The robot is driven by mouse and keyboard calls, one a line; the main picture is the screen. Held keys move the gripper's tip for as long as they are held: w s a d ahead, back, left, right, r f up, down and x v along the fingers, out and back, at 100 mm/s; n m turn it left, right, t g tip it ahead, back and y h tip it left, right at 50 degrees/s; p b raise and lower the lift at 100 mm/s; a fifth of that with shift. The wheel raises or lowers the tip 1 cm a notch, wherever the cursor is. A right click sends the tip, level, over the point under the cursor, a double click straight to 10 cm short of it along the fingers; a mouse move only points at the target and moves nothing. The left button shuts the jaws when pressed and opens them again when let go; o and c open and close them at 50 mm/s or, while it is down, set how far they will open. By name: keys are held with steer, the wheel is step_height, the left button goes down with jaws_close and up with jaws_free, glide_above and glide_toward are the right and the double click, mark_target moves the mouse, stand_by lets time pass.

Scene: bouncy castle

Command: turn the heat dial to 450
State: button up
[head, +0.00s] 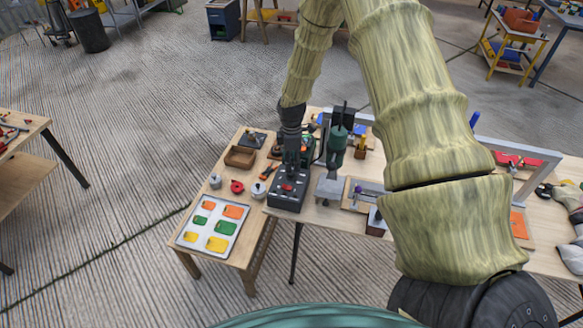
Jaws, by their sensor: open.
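My gripper (291,165) hangs from the arm above a dark control box (290,203) on the wooden table. Its dark fingers point down over the box's back part, and they are open with nothing seen between them. The box has a small red part (288,187) on its top face, just below the fingertips in the picture. The heat dial cannot be picked out for certain, and its numbers and pointer are too small to read. I cannot tell whether the fingers touch the box.
A tray (191,223) with coloured tags lies front left. A wooden box (240,157), a red ring-like part (237,187) and a pale round part (258,190) lie left of the control box. A dark green machine (336,140) stands close on the right. My arm hides part of the table.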

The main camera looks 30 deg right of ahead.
mark_target(291, 174)
steer(key=shift+a+f+p, duration=0.1)
steer(key=shift+f+p, duration=0.7)
steer(key=shift+f, duration=1.75)
steer(key=c, duration=1.1)
